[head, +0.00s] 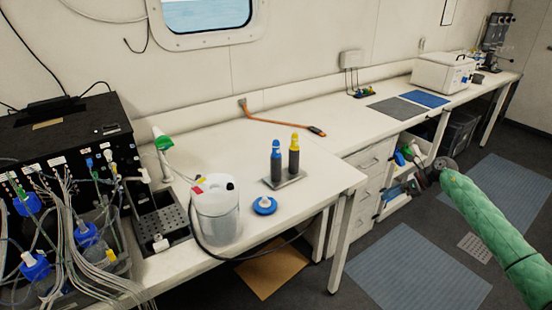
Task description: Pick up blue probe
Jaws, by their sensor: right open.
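The blue probe (275,165) is a dark upright cylinder with a blue top. It stands on a small grey stand (284,183) on the white bench, beside a similar probe with a yellow top (294,155). My right gripper (422,177) is at the end of the green-sleeved arm from the right. It is beyond the bench's front edge, in front of the open shelves, well to the right of the blue probe and apart from it. It is open and small in the picture. My left gripper is not in view.
A white container (215,211) and a blue disc (264,205) stand near the bench's front edge. A black cabled instrument (60,150) fills the left. An orange cable (280,122) lies behind the probes. The bench is clear right of the stand. Open shelves (402,187) are behind my right gripper.

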